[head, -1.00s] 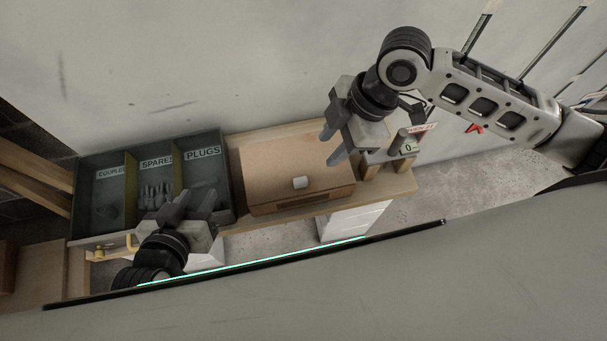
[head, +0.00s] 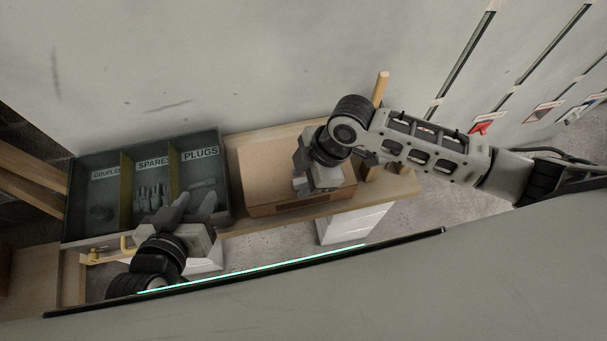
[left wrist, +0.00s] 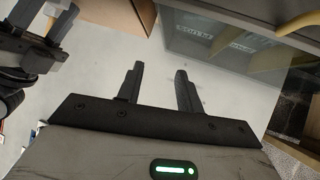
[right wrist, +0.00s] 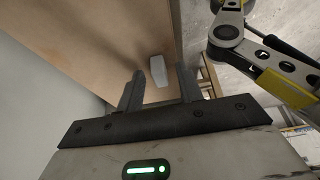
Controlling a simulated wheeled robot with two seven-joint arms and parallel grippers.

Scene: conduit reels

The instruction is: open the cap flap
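A flat brown box (head: 262,172) lies on the wooden bench, with a dark slot along its front side. A small pale piece (right wrist: 158,70) sits on the box's brown top in the right wrist view; my gripper hides it in the head view. I cannot tell whether it is the cap flap. My right gripper (head: 303,188) is above the box's front right part. It is open and empty, and the pale piece shows between its fingertips (right wrist: 160,82). My left gripper (head: 193,204) is open and empty, over the front right of the compartment tray.
The grey tray (head: 68,205) at the left has compartments labelled for couplers, spares and plugs, with loose parts inside. A wooden post (head: 381,88) stands behind my right arm. White drawers (head: 355,222) are under the bench. A wall closes the back.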

